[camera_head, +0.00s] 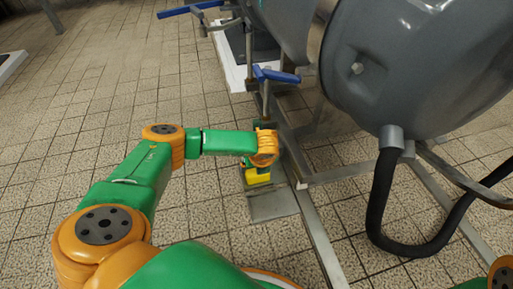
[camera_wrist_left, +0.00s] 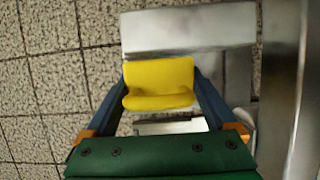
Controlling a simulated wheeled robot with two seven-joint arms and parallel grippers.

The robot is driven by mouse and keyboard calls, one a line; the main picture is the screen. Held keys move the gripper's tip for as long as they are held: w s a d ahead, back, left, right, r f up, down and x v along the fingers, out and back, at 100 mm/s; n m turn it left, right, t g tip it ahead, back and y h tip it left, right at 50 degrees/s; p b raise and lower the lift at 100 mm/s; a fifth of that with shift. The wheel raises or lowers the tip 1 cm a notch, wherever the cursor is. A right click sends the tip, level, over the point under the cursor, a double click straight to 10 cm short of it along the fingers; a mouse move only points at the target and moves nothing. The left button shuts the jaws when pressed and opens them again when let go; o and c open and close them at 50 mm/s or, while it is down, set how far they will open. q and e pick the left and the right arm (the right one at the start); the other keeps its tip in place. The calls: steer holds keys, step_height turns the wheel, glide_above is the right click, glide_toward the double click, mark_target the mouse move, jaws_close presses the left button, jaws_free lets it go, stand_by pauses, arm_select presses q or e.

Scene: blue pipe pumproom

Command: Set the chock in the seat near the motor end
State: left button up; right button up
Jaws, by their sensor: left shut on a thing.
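A yellow chock (camera_head: 257,176) sits between the fingers of my left gripper (camera_wrist_left: 160,85), which is shut on it. In the wrist view the chock (camera_wrist_left: 158,72) is held from both sides and has a hollow in its near face. A grey metal plate (camera_head: 273,207) lies low beside the frame, below and nearer than the chock in the head view. In the wrist view bright metal (camera_wrist_left: 188,32) shows beyond the chock, and a slotted metal part (camera_wrist_left: 170,126) shows between the fingers. Whether the chock touches the metal cannot be told. My right gripper is out of view.
A large grey rounded housing (camera_head: 425,60) with a black hose (camera_head: 378,205) stands at right. A metal rail (camera_head: 308,215) runs beside the plate. Blue-handled valves (camera_head: 277,75) stand behind my left wrist.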

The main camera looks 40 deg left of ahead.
arm_select(q)
steer(key=shift+f, duration=0.15)
steer(key=o, duration=1.5)
steer(key=p+v, duration=0.5)
steer(key=v, duration=0.1)
steer(key=shift+a, duration=0.1)
steer(key=shift+s+d+r+p, duration=0.15)
steer(key=shift+d+r+p, duration=0.1)
steer(key=shift+r+p, duration=0.3)
steer(key=shift+s, duration=0.1)
